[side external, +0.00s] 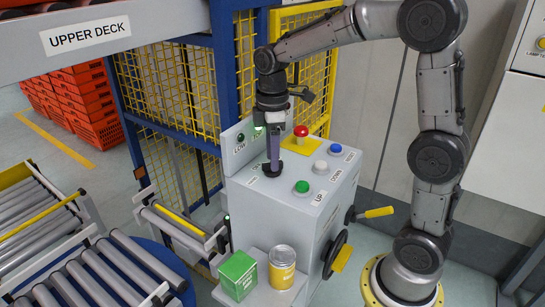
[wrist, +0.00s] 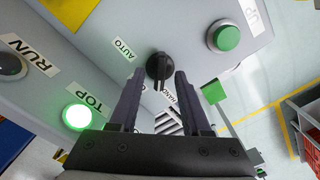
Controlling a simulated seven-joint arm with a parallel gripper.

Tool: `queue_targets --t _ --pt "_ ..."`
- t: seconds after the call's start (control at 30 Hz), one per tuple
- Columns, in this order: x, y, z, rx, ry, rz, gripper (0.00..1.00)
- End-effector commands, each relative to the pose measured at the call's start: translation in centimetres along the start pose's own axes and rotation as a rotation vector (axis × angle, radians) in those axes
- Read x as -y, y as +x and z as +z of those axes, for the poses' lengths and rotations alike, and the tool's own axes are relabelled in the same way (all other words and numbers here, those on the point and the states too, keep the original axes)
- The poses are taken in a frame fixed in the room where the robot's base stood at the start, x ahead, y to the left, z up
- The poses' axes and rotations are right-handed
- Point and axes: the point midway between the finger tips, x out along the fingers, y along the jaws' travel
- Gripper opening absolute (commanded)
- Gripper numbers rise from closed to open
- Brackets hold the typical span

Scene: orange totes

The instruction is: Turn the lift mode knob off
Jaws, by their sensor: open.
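The black lift mode knob (wrist: 159,66) is on the grey control box top, with an AUTO label (wrist: 124,48) beside it and other labels partly hidden by my gripper. Its raised grip runs roughly up and down in the wrist view. I cannot tell for sure which label it points to. In the side view the knob (side external: 271,171) is at the lower end of my gripper (side external: 273,160). In the wrist view my gripper (wrist: 156,80) is open, with one finger on each side of the knob and a gap on both sides.
A green UP button (side external: 302,187), white button (side external: 320,166), blue button (side external: 335,149) and red mushroom button (side external: 300,132) surround the knob. The TOP lamp (wrist: 77,117) glows green. A green box (side external: 238,274) and yellow can (side external: 282,267) stand on a lower shelf.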

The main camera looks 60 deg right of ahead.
Motion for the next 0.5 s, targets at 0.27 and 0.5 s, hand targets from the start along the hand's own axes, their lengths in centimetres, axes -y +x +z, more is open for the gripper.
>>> queue_targets --t 0.27,0.5 --pt "0.01 0.97 0.00 -0.001 0.000 0.001 0.47" --pt "0.00 0.94 0.00 -0.001 0.000 0.001 0.33"
